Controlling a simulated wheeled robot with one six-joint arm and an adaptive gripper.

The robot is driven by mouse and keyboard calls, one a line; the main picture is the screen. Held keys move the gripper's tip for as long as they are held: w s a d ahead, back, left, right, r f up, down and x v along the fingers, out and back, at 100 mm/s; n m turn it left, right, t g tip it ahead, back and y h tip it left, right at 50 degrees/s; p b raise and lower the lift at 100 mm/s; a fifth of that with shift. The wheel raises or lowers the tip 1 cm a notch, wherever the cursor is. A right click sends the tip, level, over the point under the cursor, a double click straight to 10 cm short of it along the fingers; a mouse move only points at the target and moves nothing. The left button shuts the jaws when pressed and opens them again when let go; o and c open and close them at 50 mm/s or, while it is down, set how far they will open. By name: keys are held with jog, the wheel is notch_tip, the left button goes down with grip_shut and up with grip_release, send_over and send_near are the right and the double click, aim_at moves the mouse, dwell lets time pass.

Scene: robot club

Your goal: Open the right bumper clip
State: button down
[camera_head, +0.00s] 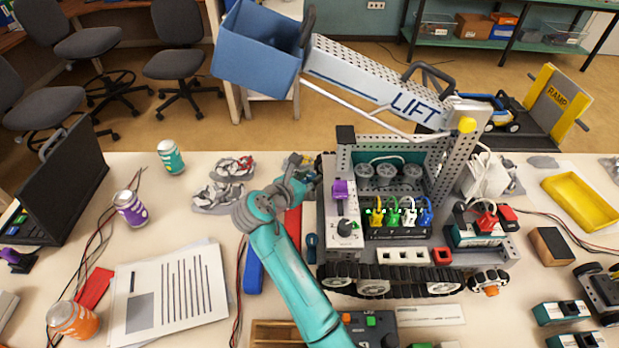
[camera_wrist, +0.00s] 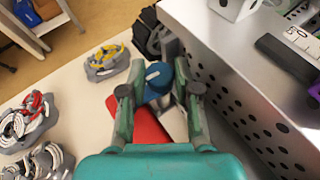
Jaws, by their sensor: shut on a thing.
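My gripper (camera_head: 303,170) is at the left rear side of the club robot (camera_head: 343,210). In the wrist view my gripper (camera_wrist: 158,88) has its two fingers on either side of a rounded blue part (camera_wrist: 158,73), closed on it. This blue part looks like the bumper clip; the fingers hide some of it. A black bumper-like part (camera_wrist: 152,32) lies just beyond. The robot's perforated metal side wall (camera_wrist: 240,110) runs close along the right of my fingers. In the head view the clip is too small and covered to make out.
A red flat piece (camera_wrist: 137,125) lies on the table below the fingers. Cable bundles in grey trays (camera_head: 222,190) lie to the left. The LIFT arm (camera_head: 385,88) with a blue bin (camera_head: 255,60) rises overhead. A blue bar (camera_head: 254,272) lies beside my arm.

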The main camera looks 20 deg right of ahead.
aim_at(307, 177)
jog(key=m+g+h, duration=0.2)
jog(key=m+g, duration=0.1)
jog(key=shift+w+a+r, duration=0.1)
jog(key=shift+w+a, duration=0.05)
jog(key=shift+w, duration=0.05)
jog(key=shift+w+m+g+h, duration=0.15)
jog(key=shift+m+g+h, duration=0.45)
jog(key=shift+m+g, duration=1.6)
jog(key=shift+g, duration=0.5)
jog(key=c, duration=0.8)
grip_release()
notch_tip(307, 177, up, 10)
jog(key=shift+f, duration=0.1)
jog(key=shift+c, duration=0.2)
